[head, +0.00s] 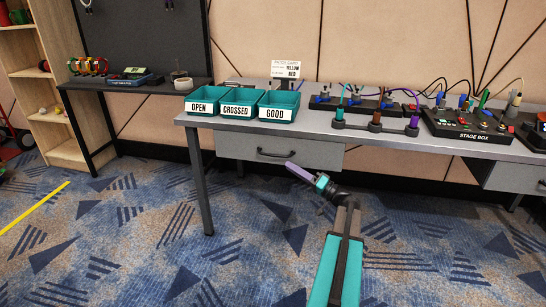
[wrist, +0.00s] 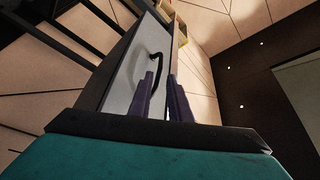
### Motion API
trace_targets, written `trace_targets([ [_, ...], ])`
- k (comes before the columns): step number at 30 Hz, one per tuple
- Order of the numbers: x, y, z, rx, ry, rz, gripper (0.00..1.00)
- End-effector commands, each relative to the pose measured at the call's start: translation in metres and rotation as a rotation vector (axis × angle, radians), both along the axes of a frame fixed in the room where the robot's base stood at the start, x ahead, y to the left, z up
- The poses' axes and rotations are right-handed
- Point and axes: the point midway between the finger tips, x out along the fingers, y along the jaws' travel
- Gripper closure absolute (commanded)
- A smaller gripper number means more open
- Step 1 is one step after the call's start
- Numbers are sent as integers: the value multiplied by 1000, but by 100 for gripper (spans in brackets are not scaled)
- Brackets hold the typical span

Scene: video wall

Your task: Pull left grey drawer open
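The left grey drawer (head: 240,147) is under the grey table, and its front looks flush and shut. Its dark bar handle (head: 276,155) runs across the front.
The grey table (head: 330,140) carries teal bins labelled OPEN (head: 201,106), CROSSED (head: 240,109) and GOOD (head: 277,114). Cable racks and a stage box (head: 470,135) stand to the right. A table leg (head: 202,185) is left of the drawer. Carpet in front is clear.

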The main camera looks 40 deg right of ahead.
Motion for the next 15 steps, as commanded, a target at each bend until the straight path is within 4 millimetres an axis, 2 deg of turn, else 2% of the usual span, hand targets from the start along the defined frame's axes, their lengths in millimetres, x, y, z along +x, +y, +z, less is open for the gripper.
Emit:
trace_targets([
  [15, 73, 12, 17, -1, -1, 3, 83],
])
